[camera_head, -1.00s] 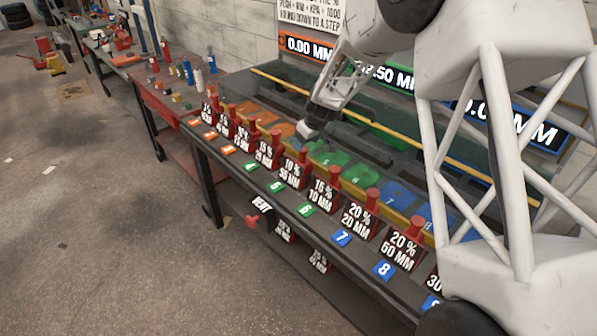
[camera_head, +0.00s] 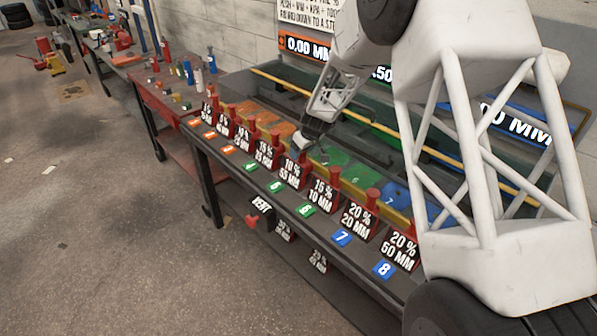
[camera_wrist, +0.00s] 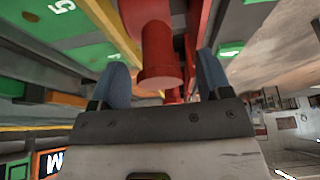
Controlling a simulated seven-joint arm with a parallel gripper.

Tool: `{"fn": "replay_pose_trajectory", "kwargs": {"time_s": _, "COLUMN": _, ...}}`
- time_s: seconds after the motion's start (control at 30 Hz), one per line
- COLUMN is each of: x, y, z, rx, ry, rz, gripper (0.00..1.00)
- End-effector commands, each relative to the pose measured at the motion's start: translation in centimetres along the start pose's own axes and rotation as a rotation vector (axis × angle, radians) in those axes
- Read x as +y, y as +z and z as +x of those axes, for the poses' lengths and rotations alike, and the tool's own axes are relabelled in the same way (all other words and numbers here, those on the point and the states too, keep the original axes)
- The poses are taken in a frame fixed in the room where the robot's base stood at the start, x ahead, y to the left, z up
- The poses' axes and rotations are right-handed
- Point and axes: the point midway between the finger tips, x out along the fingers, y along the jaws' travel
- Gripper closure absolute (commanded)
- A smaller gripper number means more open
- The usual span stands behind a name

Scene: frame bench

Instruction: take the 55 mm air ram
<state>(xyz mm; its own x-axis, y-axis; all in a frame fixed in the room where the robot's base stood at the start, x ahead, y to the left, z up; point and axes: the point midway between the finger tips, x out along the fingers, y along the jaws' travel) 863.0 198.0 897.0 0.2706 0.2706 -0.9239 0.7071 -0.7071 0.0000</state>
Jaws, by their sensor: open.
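The 55 mm air ram is the red upright piece behind the black card (camera_head: 292,172) reading 10 % 55 MM, at the blank spot by green tag 5 (camera_head: 276,187). In the head view my gripper (camera_head: 306,141) is at its top and hides much of it. In the wrist view a red ram (camera_wrist: 158,55) stands between the two blue fingers of my gripper (camera_wrist: 162,80). The fingers are open, with a gap visible on each side of the ram. A green 5 shows beside it.
A yellow rail (camera_head: 400,150) and wall displays are behind. Bare floor (camera_head: 120,240) lies in front of the bench.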

Motion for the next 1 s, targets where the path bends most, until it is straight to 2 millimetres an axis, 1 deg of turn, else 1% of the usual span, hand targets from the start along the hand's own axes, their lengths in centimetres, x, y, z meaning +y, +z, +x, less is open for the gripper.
{"fn": "replay_pose_trajectory", "kwargs": {"time_s": 0.23, "x": 0.00, "y": -0.01, "z": -0.01, "rx": 0.000, "ry": 0.000, "rz": 0.000, "gripper": 0.29}}
{"fn": "replay_pose_trajectory", "kwargs": {"time_s": 0.27, "x": 0.00, "y": 0.00, "z": -0.01, "rx": 0.000, "ry": 0.000, "rz": 0.000, "gripper": 0.32}}
{"fn": "replay_pose_trajectory", "kwargs": {"time_s": 0.7, "x": 0.00, "y": 0.00, "z": -0.02, "rx": 0.000, "ry": 0.000, "rz": 0.000, "gripper": 0.99}}
{"fn": "replay_pose_trajectory", "kwargs": {"time_s": 1.0, "x": 0.04, "y": -0.10, "z": -0.12, "rx": 0.002, "ry": 0.001, "rz": 0.000, "gripper": 1.00}}
